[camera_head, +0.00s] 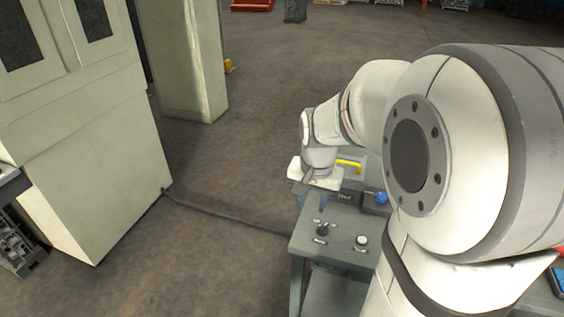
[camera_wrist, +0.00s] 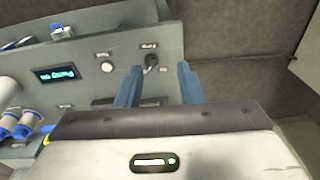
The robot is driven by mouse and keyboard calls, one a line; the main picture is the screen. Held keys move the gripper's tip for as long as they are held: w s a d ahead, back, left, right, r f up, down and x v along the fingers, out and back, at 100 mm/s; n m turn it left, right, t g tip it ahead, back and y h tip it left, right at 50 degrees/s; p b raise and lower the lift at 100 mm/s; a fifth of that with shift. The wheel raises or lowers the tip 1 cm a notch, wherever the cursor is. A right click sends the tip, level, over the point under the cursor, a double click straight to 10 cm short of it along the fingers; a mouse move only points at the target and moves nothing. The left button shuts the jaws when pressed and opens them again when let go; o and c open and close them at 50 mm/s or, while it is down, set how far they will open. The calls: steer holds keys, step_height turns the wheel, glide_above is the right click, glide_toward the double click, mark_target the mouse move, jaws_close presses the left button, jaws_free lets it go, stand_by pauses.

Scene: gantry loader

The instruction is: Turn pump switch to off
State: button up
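A small black switch knob (camera_head: 322,229) stands on the grey control panel (camera_head: 340,258). It also shows in the wrist view (camera_wrist: 151,60), with a label too blurred to read, so I cannot confirm that it is the pump switch. My gripper (camera_head: 311,204) is behind the knob in the head view. Its two blue fingers are apart and empty. In the wrist view, the knob appears between the fingertips of my gripper (camera_wrist: 159,70), slightly beyond them. I see no contact.
A white round button (camera_head: 361,241) sits right of the knob. A blue knob (camera_head: 381,197) and a yellow handle (camera_head: 349,164) are farther back. A lit display (camera_wrist: 58,75) is on the panel. A pale cabinet (camera_head: 85,170) stands left, with a cable on the open floor.

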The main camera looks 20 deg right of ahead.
mark_target(324, 226)
steer(key=w+d+f+m+b, duration=0.1)
steer(key=w+d+f, duration=0.1)
steer(key=f, duration=0.1)
steer(key=w+d+f+m, duration=0.2)
steer(key=d+f, duration=0.1)
steer(key=f, duration=0.1)
steer(key=w+d+f+m+g+b, duration=0.1)
steer(key=w+d+f+m, duration=0.1)
steer(key=w+f, duration=0.1)
steer(key=shift+d+f+b, duration=0.25)
steer(key=shift+f+b, duration=0.05)
steer(key=shift+f, duration=0.1)
steer(key=shift+d+f+m, duration=0.1)
steer(key=shift+f+m, duration=0.2)
steer(key=shift+f, duration=0.05)
step_height(324, 226, down, 7)
steer(key=shift+f+b, duration=0.15)
steer(key=shift+b, duration=0.2)
steer(key=shift+c, duration=0.4)
steer(key=c, duration=0.6)
jaws_close()
steer(key=shift+d, duration=0.1)
